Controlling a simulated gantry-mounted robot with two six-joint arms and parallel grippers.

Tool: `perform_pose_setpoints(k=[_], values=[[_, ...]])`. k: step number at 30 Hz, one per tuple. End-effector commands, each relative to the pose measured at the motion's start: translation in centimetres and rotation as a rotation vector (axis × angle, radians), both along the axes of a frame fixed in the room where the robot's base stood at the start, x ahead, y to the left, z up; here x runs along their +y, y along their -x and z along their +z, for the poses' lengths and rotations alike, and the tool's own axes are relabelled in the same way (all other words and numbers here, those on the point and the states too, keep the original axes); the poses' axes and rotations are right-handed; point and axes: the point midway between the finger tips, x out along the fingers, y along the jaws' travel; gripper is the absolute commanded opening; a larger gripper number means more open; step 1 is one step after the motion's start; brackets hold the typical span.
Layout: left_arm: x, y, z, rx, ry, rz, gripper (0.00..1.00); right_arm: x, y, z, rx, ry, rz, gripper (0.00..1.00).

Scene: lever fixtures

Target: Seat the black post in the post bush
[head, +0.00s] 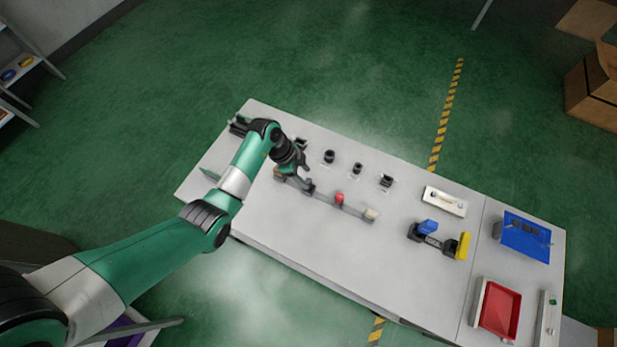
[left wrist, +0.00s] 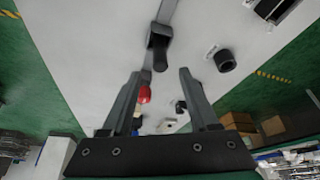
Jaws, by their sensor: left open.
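My left gripper (head: 306,186) is over the left part of a narrow grey rail on the table. In the left wrist view its two fingers (left wrist: 156,75) are apart with nothing gripped. A black post-like part (left wrist: 160,50) stands on the rail just beyond the fingertips, apart from them; in the head view the gripper largely hides it. Several small black fittings stand in a row behind the rail, including a round hollow one (head: 328,157) and another (head: 357,168). A round hollow one also shows in the left wrist view (left wrist: 225,61). I cannot tell which is the post bush. My right gripper is not in view.
A red knob (head: 339,198) and a cream block (head: 371,214) are along the rail. To the right are a blue-and-yellow lever fixture (head: 430,238), a white plate (head: 445,201), a blue panel (head: 525,238) and a red tray (head: 500,308). The front middle of the table is clear.

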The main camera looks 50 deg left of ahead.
Motion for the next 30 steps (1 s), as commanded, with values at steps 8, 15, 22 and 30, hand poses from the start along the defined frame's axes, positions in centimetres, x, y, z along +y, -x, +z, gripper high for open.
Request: perform_pose_setpoints(k=[8, 15, 22, 30], values=[[-0.6, -0.6, -4.2, 0.002, 0.0, -0.002, 0.6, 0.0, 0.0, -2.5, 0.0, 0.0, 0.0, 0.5], [-1.0, -1.0, -4.9, -0.002, -0.002, 0.0, 0.6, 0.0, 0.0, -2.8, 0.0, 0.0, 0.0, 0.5], [-1.0, -1.0, -4.9, -0.001, -0.001, 0.0, 0.37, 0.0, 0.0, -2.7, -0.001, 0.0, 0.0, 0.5], [-1.0, -0.9, -4.9, -0.001, -0.001, 0.0, 0.0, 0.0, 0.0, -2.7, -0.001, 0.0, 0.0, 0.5]])
